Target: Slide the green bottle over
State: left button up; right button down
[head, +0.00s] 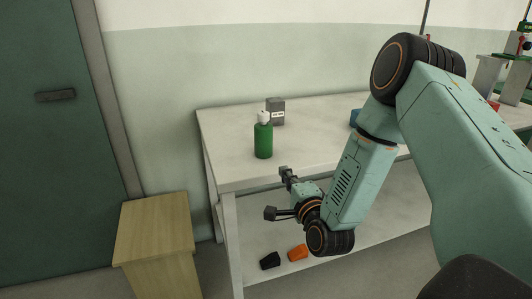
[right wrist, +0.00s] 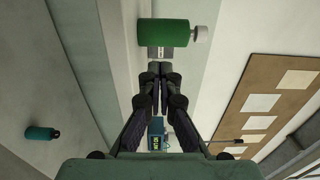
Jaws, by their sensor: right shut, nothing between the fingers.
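The green bottle (head: 263,141) with a white cap stands upright near the left end of the white table (head: 225,150). In the right wrist view the green bottle (right wrist: 163,32) shows just beyond the fingertips, its white cap pointing right in the picture. My right gripper (head: 285,174) is at the table's front edge, in front of and a little right of the bottle. In the right wrist view its fingers (right wrist: 160,70) are together, with nothing between them. They look apart from the bottle. My left gripper is not in view.
A grey box (head: 276,111) stands behind the bottle. A blue object (head: 355,118) is partly hidden by my right arm. A black object (head: 270,260) and an orange object (head: 298,252) lie on the lower shelf. A wooden cabinet (head: 154,225) stands left. The tabletop around the bottle's front is clear.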

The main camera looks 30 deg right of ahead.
jog(key=b, duration=0.2)
send_near(266, 146)
jog(key=x, duration=0.5)
jog(key=shift+w+d+f, duration=0.1)
jog(key=shift+w, duration=0.1)
jog(key=shift+w+d, duration=0.15)
jog(key=shift+w, duration=0.55)
